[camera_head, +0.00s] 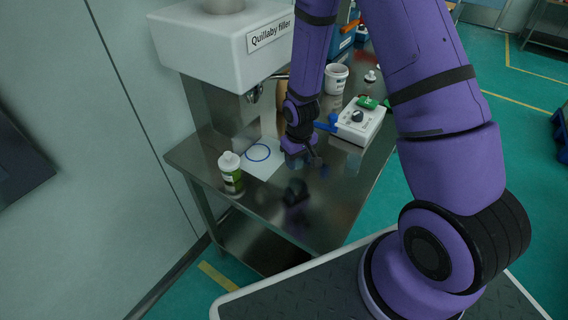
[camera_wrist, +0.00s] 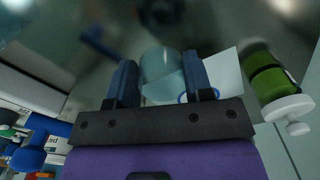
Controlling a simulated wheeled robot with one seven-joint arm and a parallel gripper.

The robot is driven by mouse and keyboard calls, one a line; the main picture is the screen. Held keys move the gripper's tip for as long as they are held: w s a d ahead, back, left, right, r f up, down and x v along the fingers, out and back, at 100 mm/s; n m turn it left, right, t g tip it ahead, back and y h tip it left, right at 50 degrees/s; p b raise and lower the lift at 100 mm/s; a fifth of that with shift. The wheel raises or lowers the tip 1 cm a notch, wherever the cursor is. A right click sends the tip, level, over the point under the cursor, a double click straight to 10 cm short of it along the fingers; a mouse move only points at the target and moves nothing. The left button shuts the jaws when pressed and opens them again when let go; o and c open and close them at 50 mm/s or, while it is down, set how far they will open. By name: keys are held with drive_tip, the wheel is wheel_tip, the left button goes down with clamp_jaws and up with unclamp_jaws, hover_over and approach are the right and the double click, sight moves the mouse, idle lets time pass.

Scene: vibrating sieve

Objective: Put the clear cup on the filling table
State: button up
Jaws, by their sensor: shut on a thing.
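My gripper (camera_head: 300,160) is over the steel filling table (camera_head: 222,150), to the right of a white sheet (camera_head: 258,166) with a blue ring. In the wrist view its two blue fingers stand on either side of the clear cup (camera_wrist: 160,66), shut on it. The sheet (camera_wrist: 222,74) lies beyond the cup, partly hidden by the right finger. In the camera_head view the cup is small and hard to make out at my fingertips. I cannot tell whether its base touches the table; a dark reflection shows on the steel below my gripper.
A green bottle with a white cap (camera_head: 231,173) stands left of the sheet; it also shows in the wrist view (camera_wrist: 270,78). The Quillaby filler (camera_head: 215,50) overhangs the back. A white device (camera_head: 358,124) and a white tub (camera_head: 336,78) stand to the right. The front tabletop is clear.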

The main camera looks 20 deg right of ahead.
sight(283, 174)
drive_tip(key=a, duration=0.1)
drive_tip(key=w+a, duration=0.2)
drive_tip(key=shift+a+f, duration=0.2)
drive_tip(key=shift+a, duration=0.15)
drive_tip(key=shift+a+f, duration=0.2)
drive_tip(key=shift+f, duration=1.55)
drive_tip(key=shift+f, duration=0.1)
drive_tip(key=o, duration=0.9)
drive_tip(key=shift+w, duration=0.1)
